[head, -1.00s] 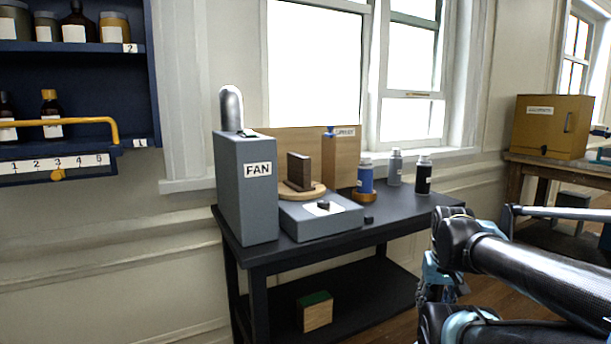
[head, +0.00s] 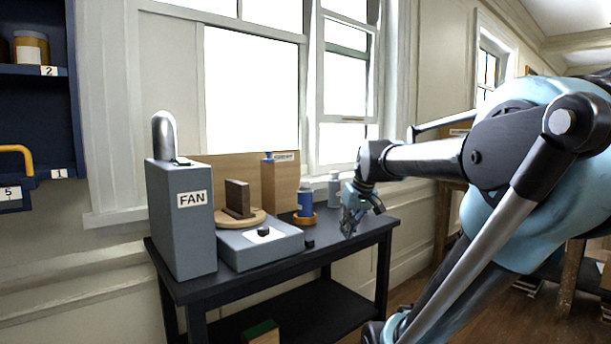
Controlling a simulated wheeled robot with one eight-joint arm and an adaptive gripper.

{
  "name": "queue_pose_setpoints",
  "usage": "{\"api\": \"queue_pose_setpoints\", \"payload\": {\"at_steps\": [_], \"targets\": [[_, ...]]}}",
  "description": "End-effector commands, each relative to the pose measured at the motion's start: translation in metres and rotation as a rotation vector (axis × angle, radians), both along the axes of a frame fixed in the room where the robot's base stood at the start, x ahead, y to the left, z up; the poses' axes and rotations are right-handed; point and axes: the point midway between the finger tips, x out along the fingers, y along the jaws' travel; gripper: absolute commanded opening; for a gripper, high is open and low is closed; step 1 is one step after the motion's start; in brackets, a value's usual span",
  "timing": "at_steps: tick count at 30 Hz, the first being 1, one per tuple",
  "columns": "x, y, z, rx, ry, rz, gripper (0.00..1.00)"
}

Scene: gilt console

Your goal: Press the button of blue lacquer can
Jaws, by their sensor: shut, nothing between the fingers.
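The blue lacquer can (head: 305,203) stands upright in a round orange-brown holder (head: 304,219) on the dark table, with a pale cap on top. Its button is too small to make out. My gripper (head: 347,231) is shut and empty, pointing down over the right part of the table. It is to the right of the blue can and apart from it.
A grey can (head: 334,188) stands behind my gripper; the black can is hidden. A grey FAN box (head: 181,220), a grey unit with a black knob (head: 262,243) and a labelled wooden block (head: 281,185) fill the table's left and back. A small black piece (head: 310,244) lies near the front edge.

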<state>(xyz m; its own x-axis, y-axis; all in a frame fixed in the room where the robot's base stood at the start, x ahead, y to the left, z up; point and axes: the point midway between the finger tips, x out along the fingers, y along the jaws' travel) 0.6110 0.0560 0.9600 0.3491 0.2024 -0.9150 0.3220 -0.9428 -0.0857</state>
Motion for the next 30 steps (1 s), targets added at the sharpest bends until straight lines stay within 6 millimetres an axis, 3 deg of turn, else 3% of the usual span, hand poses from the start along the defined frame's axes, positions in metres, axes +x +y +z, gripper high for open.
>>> {"api": "queue_pose_setpoints", "payload": {"at_steps": [6,18,24,30], "targets": [[0.063,0.018,0.059,0.033,-0.073,0.083,0.00],[0.176,0.050,0.153,0.079,-0.216,0.215,0.00],[0.231,0.064,0.194,0.096,-0.291,0.270,0.00],[0.269,0.075,0.221,0.104,-0.347,0.307,0.00]]}}
